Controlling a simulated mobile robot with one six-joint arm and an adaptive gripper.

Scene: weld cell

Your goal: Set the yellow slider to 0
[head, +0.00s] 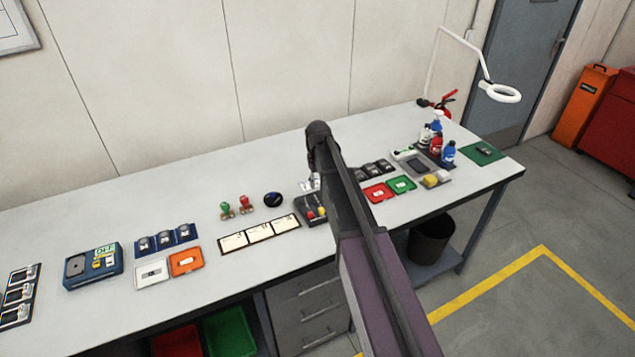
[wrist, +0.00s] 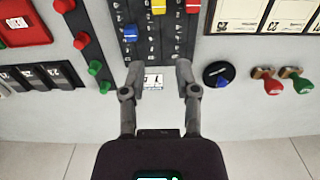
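The dark slider panel (wrist: 144,48) lies at the top middle of the wrist view, with numbered scales beside its slots. The yellow slider (wrist: 158,6) is at the top edge of that view, between the blue slider (wrist: 130,33) and the red slider (wrist: 192,5). The scale numbers are too small to read surely. My gripper (wrist: 157,72) is open and empty, its fingertips over the panel's near edge, apart from the yellow slider.
A blue knob on a round black base (wrist: 217,75), a red stamp (wrist: 270,83) and a green stamp (wrist: 298,83) stand right of my gripper. A strip with red and green buttons (wrist: 88,55) lies left. Cards (head: 260,234) lie beside the panel. Bare table lies below.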

